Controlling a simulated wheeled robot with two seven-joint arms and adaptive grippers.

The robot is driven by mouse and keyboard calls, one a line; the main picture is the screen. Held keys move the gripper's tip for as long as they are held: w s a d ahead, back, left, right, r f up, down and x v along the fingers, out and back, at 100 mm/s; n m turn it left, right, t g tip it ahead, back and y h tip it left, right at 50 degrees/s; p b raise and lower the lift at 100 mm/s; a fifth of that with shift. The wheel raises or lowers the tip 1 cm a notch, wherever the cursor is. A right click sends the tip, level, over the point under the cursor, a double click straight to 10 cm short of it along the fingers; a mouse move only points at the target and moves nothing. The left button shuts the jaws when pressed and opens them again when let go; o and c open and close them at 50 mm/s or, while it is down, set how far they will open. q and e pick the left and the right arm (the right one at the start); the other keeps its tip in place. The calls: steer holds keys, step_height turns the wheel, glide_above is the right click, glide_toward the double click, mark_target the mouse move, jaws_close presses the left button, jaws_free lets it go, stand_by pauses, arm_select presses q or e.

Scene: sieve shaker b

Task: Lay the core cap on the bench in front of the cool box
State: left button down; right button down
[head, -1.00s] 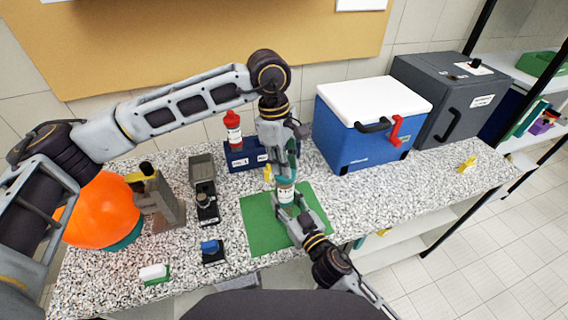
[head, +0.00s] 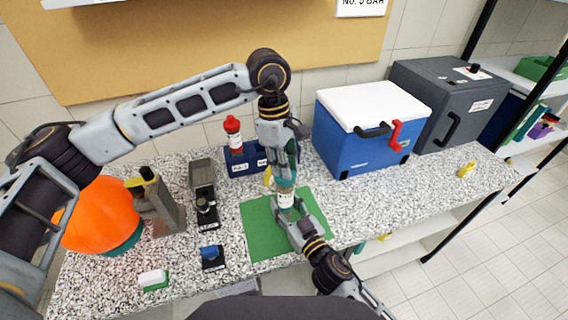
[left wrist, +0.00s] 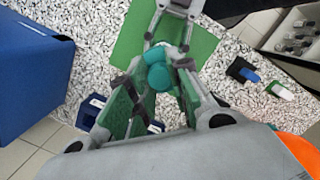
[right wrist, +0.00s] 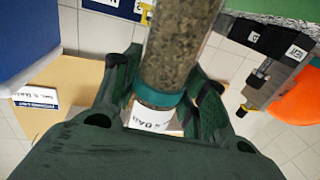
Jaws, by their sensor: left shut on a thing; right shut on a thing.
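The core cap is a small teal piece (left wrist: 160,76) between the fingers of my left gripper (head: 284,178), which is shut on it above the green mat. A clear core tube (right wrist: 178,50) with brown soil, a teal band and a white label is held by my right gripper (head: 290,212), shut around it just below the left gripper. Cap and tube are close together in line; I cannot tell whether they touch. The blue cool box (head: 360,148) with white lid and red latch stands at the back right. Speckled bench (head: 385,195) in front of it is bare.
The green mat (head: 262,238) lies under the grippers. A dark blue rack (head: 240,165) with a red-capped bottle (head: 233,134) stands behind them. A grey cabinet (head: 440,95) is right of the cool box, and a small yellow item (head: 467,170) lies on the right bench.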

arm_select(q)
steer(key=shift+r, duration=2)
arm_select(e)
steer(key=c, duration=0.7)
jaws_free()
steer(key=shift+s, duration=0.1)
steer(key=shift+v, duration=5.95)
